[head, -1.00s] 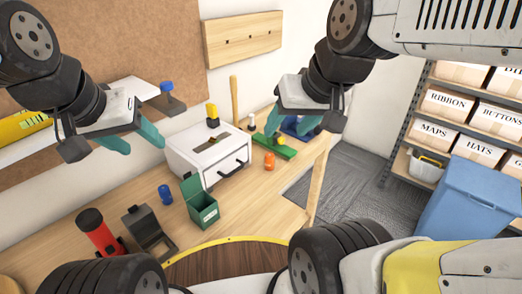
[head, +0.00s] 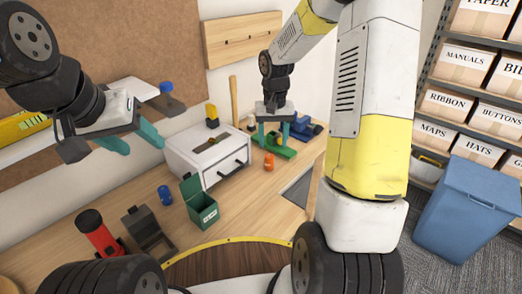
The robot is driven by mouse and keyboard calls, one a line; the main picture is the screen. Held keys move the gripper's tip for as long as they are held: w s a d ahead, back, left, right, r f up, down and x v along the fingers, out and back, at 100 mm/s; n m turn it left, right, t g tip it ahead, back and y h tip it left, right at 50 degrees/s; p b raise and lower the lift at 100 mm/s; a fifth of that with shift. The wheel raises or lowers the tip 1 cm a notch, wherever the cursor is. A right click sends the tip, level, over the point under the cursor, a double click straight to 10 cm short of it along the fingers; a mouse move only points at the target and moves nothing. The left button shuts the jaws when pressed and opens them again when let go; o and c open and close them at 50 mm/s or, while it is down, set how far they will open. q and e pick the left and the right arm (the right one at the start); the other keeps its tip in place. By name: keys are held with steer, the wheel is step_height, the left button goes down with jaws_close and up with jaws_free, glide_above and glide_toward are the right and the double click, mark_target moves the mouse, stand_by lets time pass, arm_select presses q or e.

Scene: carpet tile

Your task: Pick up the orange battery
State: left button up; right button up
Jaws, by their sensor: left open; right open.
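The orange battery (head: 269,161) stands on the wooden bench, right of the white drawer box and in front of a green tray-like block (head: 281,150). My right gripper (head: 273,145) is open, pointing down over the green block, just behind and above the battery. Its teal fingers are spread and appear empty; the exact gap to the block is hard to tell. My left gripper (head: 134,140) is open and empty, raised at the left in front of the wall, far from the battery.
A white drawer box (head: 190,154) stands left of the battery. A green open bin (head: 203,209), a blue battery-like can (head: 165,195), a red and black flashlight (head: 97,230) and a grey open box (head: 146,231) stand nearer. Blue objects (head: 304,128) sit behind right.

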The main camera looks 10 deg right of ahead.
mark_target(269, 155)
steer(key=shift+w+f, duration=0.2)
steer(key=shift+f, duration=0.35)
steer(key=shift+w+f, duration=0.2)
steer(key=shift+f, duration=0.35)
steer(key=f, duration=0.5)
steer(key=w+f, duration=0.1)
steer(key=f, duration=0.1)
steer(key=shift+a+f, duration=0.3)
steer(key=shift+a, duration=0.05)
jaws_close()
